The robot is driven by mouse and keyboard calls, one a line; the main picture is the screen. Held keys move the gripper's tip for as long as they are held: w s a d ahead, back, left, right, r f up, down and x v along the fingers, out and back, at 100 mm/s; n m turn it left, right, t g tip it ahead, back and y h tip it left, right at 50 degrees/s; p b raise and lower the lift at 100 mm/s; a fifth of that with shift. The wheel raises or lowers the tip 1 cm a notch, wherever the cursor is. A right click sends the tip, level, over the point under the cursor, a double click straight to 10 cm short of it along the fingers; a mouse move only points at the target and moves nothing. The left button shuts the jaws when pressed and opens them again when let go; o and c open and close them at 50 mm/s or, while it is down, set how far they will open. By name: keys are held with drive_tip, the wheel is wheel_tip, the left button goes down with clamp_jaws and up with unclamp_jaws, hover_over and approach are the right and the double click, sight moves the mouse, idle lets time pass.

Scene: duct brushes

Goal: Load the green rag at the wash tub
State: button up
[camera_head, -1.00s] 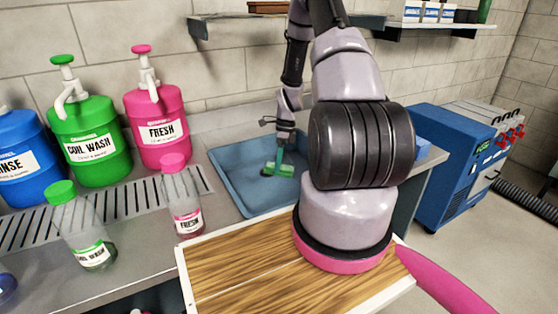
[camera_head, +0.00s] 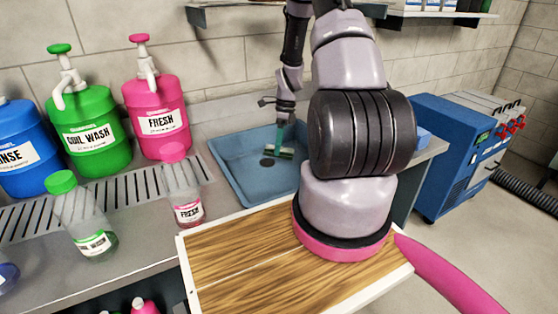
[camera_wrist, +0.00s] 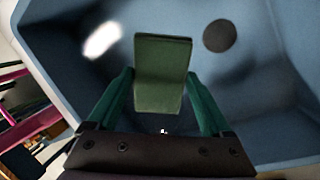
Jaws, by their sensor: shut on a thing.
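My gripper (camera_head: 280,142) points down inside the blue wash tub (camera_head: 232,172), over its floor. Its green fingers are shut on the green rag (camera_wrist: 163,72), which looks like a flat folded block in the wrist view. In the head view the rag (camera_head: 279,153) is small, with a pale lower edge, close to the dark round drain (camera_head: 267,162). The drain also shows in the wrist view (camera_wrist: 219,35), beside the rag. I cannot tell whether the rag touches the tub floor. My arm hides the tub's right part.
A green COIL WASH jug (camera_head: 88,135), a pink FRESH jug (camera_head: 156,118) and a blue jug (camera_head: 22,150) stand left of the tub. Two small bottles, green-capped (camera_head: 82,215) and pink-capped (camera_head: 182,187), stand nearer. A wooden board (camera_head: 240,265) lies in front. A shelf (camera_head: 285,13) hangs above.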

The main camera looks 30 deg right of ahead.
drive_tip(key=shift+r, duration=3.35)
wheel_tip(320, 180, up, 4)
idle(0.6)
